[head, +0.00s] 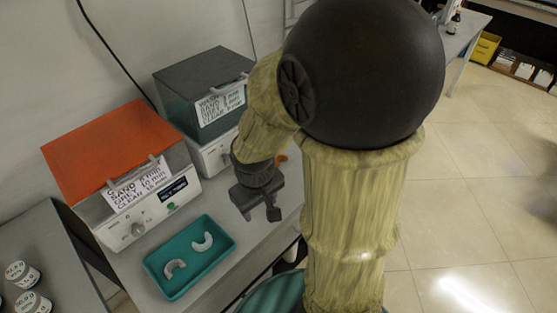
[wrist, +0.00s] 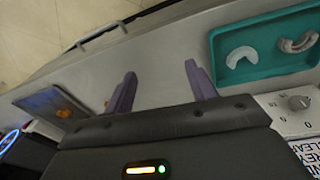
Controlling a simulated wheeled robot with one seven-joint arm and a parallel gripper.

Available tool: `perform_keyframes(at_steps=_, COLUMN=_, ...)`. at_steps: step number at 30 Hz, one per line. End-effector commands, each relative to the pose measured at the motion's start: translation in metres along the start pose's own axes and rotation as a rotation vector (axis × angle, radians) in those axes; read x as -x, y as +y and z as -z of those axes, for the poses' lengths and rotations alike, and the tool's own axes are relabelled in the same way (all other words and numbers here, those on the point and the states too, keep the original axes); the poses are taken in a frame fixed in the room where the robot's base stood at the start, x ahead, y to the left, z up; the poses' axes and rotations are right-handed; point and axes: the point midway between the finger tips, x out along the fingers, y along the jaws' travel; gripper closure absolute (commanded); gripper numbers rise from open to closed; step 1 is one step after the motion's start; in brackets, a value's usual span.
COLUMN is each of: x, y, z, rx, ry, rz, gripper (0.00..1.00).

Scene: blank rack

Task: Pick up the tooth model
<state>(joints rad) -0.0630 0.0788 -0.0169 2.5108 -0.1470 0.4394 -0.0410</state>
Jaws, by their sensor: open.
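Two pale, horseshoe-shaped tooth models lie in a teal tray on the bench. In the head view one model (head: 202,243) lies toward the tray's upper right and the other (head: 174,268) toward its lower left. The tray (head: 196,279) is left of my gripper (head: 259,214). In the wrist view the tray (wrist: 254,82) is at the upper right, with one model (wrist: 240,57) nearer my gripper and the greyer one (wrist: 298,44) farther right. My gripper (wrist: 160,88) is open and empty, its two fingers apart over bare bench, clear of the tray.
An orange-topped machine (head: 115,150) and a grey-lidded machine (head: 205,85) stand behind the tray against the wall. White labelled jars (head: 30,290) sit at the lower left. A small orange item (wrist: 63,112) lies on a dark tray in the wrist view. Bench between is clear.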

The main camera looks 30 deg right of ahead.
Motion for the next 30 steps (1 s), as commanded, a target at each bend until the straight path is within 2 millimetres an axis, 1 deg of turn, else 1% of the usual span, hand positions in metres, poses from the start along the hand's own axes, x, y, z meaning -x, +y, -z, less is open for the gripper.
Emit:
perform_keyframes(at_steps=1, x=-0.010, y=-0.001, z=0.001, rx=0.101, ry=-0.055, rz=-0.022, gripper=0.44)
perform_keyframes(at_steps=4, x=-0.025, y=0.004, z=0.003, rx=0.347, ry=-0.186, rz=-0.092, gripper=0.44)
perform_keyframes(at_steps=8, x=-0.042, y=0.017, z=0.015, rx=0.681, ry=-0.368, rz=-0.220, gripper=0.44)
perform_keyframes(at_steps=9, x=-0.046, y=0.022, z=0.021, rx=0.781, ry=-0.423, rz=-0.266, gripper=0.44)
perform_keyframes(at_steps=11, x=-0.051, y=0.028, z=0.034, rx=0.928, ry=-0.504, rz=-0.343, gripper=0.44)
perform_keyframes(at_steps=12, x=-0.054, y=0.032, z=0.044, rx=1.024, ry=-0.557, rz=-0.398, gripper=0.44)
perform_keyframes(at_steps=14, x=-0.057, y=0.036, z=0.062, rx=1.161, ry=-0.635, rz=-0.488, gripper=0.44)
perform_keyframes(at_steps=15, x=-0.059, y=0.037, z=0.075, rx=1.246, ry=-0.685, rz=-0.551, gripper=0.44)
perform_keyframes(at_steps=18, x=-0.060, y=0.034, z=0.107, rx=1.419, ry=-0.785, rz=-0.700, gripper=0.44)
perform_keyframes(at_steps=21, x=-0.059, y=0.029, z=0.129, rx=1.523, ry=-0.848, rz=-0.808, gripper=0.44)
perform_keyframes(at_steps=23, x=-0.059, y=0.028, z=0.137, rx=1.556, ry=-0.868, rz=-0.843, gripper=0.44)
perform_keyframes(at_steps=25, x=-0.058, y=0.027, z=0.140, rx=1.570, ry=-0.877, rz=-0.862, gripper=0.44)
perform_keyframes(at_steps=30, x=-0.057, y=0.027, z=0.140, rx=1.570, ry=-0.876, rz=-0.861, gripper=0.44)
